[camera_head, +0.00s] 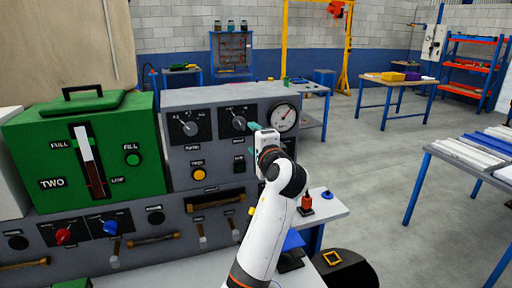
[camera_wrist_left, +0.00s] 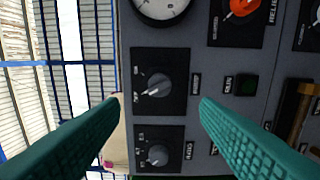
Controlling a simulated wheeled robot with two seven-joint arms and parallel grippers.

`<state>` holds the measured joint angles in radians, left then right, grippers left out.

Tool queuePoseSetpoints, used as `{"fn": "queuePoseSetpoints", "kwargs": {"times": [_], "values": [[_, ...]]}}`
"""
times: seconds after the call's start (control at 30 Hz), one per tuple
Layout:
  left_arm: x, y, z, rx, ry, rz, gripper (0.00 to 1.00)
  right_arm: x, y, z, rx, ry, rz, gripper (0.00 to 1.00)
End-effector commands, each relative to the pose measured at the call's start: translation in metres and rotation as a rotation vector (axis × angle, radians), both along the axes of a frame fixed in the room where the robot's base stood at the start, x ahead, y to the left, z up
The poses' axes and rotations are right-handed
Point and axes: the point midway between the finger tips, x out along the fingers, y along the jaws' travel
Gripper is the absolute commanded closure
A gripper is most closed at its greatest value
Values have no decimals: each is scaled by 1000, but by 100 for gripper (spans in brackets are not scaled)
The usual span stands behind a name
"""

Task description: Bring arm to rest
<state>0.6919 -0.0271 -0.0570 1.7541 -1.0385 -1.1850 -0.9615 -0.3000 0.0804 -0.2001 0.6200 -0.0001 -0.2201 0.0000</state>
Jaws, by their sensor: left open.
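My left arm (camera_head: 262,230) reaches up from the bottom of the head view. I cannot tell the exact gap to the panel. My right gripper is not in view.
A green box (camera_head: 85,150) with gauge and button stands left on the panel. A lower console with red (camera_head: 64,236) and blue (camera_head: 110,227) knobs runs beneath. A small red-topped part (camera_head: 306,203) stands on a ledge at right. The floor (camera_head: 370,175) beyond is open, with tables behind.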

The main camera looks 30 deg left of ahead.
Motion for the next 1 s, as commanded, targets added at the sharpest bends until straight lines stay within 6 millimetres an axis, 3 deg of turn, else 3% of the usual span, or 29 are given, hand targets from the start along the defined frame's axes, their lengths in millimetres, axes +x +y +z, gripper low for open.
{"fn": "queuePoseSetpoints", "kwargs": {"times": [0.2, 0.73, 0.87, 1.0], "values": [[-9, -10, -1, -2, 1, 0, 43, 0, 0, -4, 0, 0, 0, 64], [-10, -10, -5, -12, 3, -3, 43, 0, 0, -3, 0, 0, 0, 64], [-18, -12, -48, -100, 18, -33, 43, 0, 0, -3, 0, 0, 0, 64], [-49, -21, -137, -321, 53, -88, 43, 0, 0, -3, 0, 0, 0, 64]]}}
